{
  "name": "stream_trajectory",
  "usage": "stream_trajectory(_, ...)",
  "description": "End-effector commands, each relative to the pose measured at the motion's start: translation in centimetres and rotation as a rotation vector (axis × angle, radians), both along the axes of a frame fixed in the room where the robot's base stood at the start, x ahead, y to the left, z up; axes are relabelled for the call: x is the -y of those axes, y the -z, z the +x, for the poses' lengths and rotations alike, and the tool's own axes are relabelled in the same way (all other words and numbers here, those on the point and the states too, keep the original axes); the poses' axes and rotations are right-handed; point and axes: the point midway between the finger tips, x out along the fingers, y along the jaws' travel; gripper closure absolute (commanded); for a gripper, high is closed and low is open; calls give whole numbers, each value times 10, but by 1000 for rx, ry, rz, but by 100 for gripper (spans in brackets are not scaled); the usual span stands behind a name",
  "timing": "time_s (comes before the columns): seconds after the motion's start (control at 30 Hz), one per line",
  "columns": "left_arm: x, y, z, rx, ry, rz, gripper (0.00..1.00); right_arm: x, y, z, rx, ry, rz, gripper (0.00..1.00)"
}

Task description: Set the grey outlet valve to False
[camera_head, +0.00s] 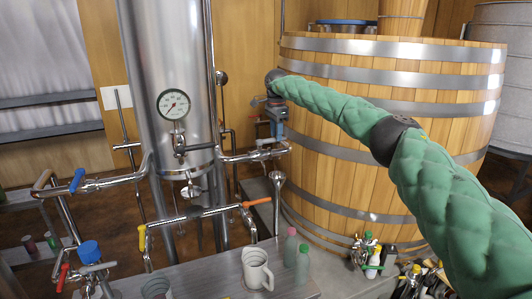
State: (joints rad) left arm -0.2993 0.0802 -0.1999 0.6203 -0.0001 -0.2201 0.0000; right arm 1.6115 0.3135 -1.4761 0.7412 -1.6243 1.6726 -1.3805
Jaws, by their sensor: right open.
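A steel column with a round gauge (173,104) stands left of centre, with several pipes and coloured valve handles around it. A pale grey-blue valve handle (265,142) sits on the side pipe (252,156) right of the column. My right gripper (272,130) points down just above that handle, open; I cannot tell whether its fingers touch or surround it. Which of these is the outlet valve is not marked. My left gripper is out of view.
Other handles are blue (77,180), yellow (142,238), orange (257,201) and red (62,277). A large wooden vat (400,170) stands behind my right arm. A white mug (257,270) and bottles (291,246) stand on the front bench.

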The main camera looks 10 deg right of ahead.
Motion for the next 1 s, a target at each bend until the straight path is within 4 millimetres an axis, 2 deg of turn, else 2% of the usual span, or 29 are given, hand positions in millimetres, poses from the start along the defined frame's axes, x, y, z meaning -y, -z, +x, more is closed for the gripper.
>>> stream_trajectory(0.03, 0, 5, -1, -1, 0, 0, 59, 1, 9, 0, 0, 1, 0, 59)
stream_trajectory(0.17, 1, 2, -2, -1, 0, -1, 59, 1, 5, 0, 1, 1, 0, 59)
stream_trajectory(0.57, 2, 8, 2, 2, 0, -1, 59, 1, 20, 0, 1, 1, 1, 59)
stream_trajectory(1.0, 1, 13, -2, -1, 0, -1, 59, 2, 34, -1, 0, 1, 1, 59)
